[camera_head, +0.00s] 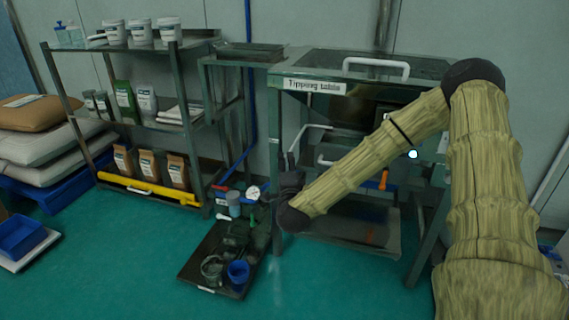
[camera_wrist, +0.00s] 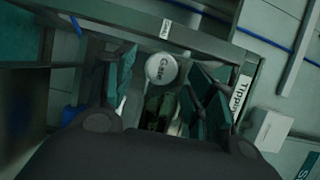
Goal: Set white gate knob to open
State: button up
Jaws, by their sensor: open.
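The white round gate knob (camera_wrist: 162,70), with the word "Gate" on its face, shows in the wrist view. It sits on the frame of the tipping table (camera_head: 300,98). Gaps show on both sides, and I see no contact. In the head view, my gripper (camera_head: 288,163) is beside the table's left front leg, below the sign, and the knob cannot be made out there. The knob's exact setting is hard to read.
A small white label (camera_wrist: 166,28) sits above the knob. A white bar handle (camera_head: 376,66) is on the table top. A black tray (camera_head: 203,283) with a blue cup (camera_head: 238,272) lies on the floor below my gripper. A shelf rack (camera_head: 190,118) stands left.

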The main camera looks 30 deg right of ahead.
jog(key=v, duration=0.8)
jog(key=shift+s, duration=0.25)
jog(key=shift+a, duration=0.15)
jog(key=s+a+f+n+g+y, duration=0.25)
jog(key=s+a+f+n, duration=0.2)
jog(key=f, duration=0.35)
jog(key=s+a+f+n+g+y, duration=0.25)
jog(key=a+f+n, duration=0.3)
jog(key=f, duration=0.35)
jog(key=s+a+f+n+g+y, duration=0.2)
jog(key=s+a+f+n+y, duration=0.15)
jog(key=a+f, duration=0.35)
jog(key=s+f+n+g, duration=0.45)
jog(key=s+f, duration=0.25)
jog(key=s, duration=0.6)
jog(key=s+f+n+g, duration=0.45)
jog(key=s+f, duration=0.25)
jog(key=s, duration=0.6)
notch_tip(320, 180, up, 29)
jog(key=p, duration=2.9)
jog(key=shift+s+r, duration=0.2)
jog(key=shift+s, duration=0.15)
